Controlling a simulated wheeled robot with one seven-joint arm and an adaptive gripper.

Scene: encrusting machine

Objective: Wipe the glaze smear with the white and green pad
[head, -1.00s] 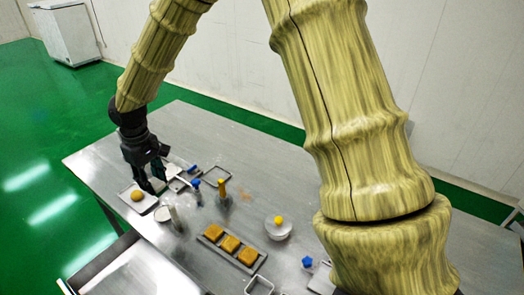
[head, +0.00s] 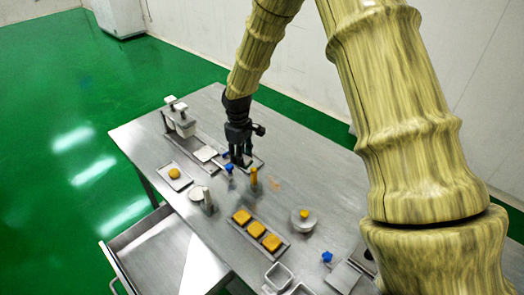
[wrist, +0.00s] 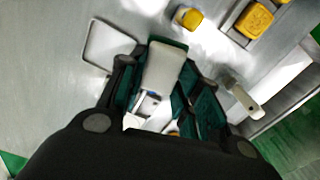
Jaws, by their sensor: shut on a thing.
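My gripper (head: 240,158) is over the back middle of the steel table in the head view, pointing down. In the wrist view my gripper (wrist: 165,85) is shut on the white and green pad (wrist: 166,66), whose pale body and dark green edge show between the fingers. The glaze smear (head: 275,184) is a faint orange mark on the tabletop, to the right of and nearer than my gripper. The smear cannot be made out in the wrist view. Whether the pad touches anything below cannot be told.
A yellow-topped post (head: 254,178) and a blue-topped item (head: 229,169) stand close to my gripper. A tray (head: 236,223) of orange cakes lies nearer. A white lidded bowl (head: 304,219) stands to its right.

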